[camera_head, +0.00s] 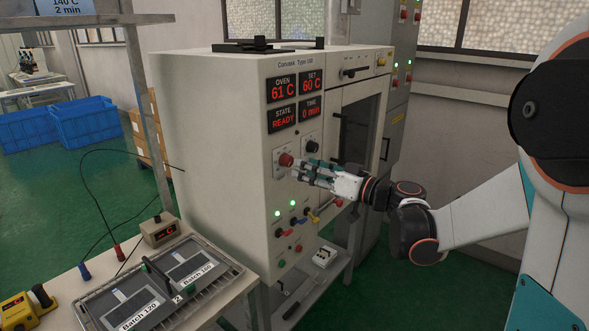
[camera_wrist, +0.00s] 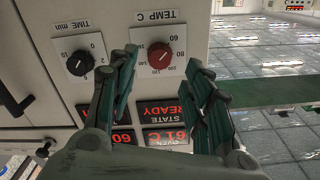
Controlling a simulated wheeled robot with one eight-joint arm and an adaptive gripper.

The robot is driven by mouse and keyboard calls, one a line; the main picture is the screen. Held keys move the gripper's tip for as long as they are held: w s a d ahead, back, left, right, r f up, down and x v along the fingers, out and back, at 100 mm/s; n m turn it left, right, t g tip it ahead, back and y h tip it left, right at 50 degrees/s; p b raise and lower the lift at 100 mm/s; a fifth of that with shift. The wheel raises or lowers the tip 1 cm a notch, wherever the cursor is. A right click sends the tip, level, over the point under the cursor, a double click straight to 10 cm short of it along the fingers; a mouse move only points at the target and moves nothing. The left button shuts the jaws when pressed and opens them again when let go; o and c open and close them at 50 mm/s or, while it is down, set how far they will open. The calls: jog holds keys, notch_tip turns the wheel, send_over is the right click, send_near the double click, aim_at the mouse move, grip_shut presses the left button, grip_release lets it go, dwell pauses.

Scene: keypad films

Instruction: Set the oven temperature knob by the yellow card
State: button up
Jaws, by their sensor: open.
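The red TEMP C knob (camera_wrist: 160,57) shows in the wrist view on a white plate with a numbered scale; the picture is upside down, and I cannot read its pointer surely. In the head view the red knob (camera_head: 286,160) is on the oven front (camera_head: 250,150), below displays (camera_head: 295,102) reading oven 61 C, set 60 C, ready, time 0 min. My gripper (camera_head: 303,173) is open and empty, just right of and below the knob; in the wrist view its fingers (camera_wrist: 163,68) flank the knob. Contact is not visible. A blue card (camera_head: 67,7) reads 140 C, 2 min; I see no yellow card.
The black TIME knob (camera_wrist: 80,62) sits beside the red one. Coloured switches and levers (camera_head: 295,222) lie lower on the panel. A table at front left holds a tray (camera_head: 243,268) of labelled batches and a yellow box (camera_head: 17,313). Blue crates (camera_head: 82,122) stand behind.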

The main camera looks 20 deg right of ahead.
aim_at(290, 163)
jog(key=b+x, duration=0.1)
jog(key=x, duration=0.4)
jog(key=c, duration=1.1)
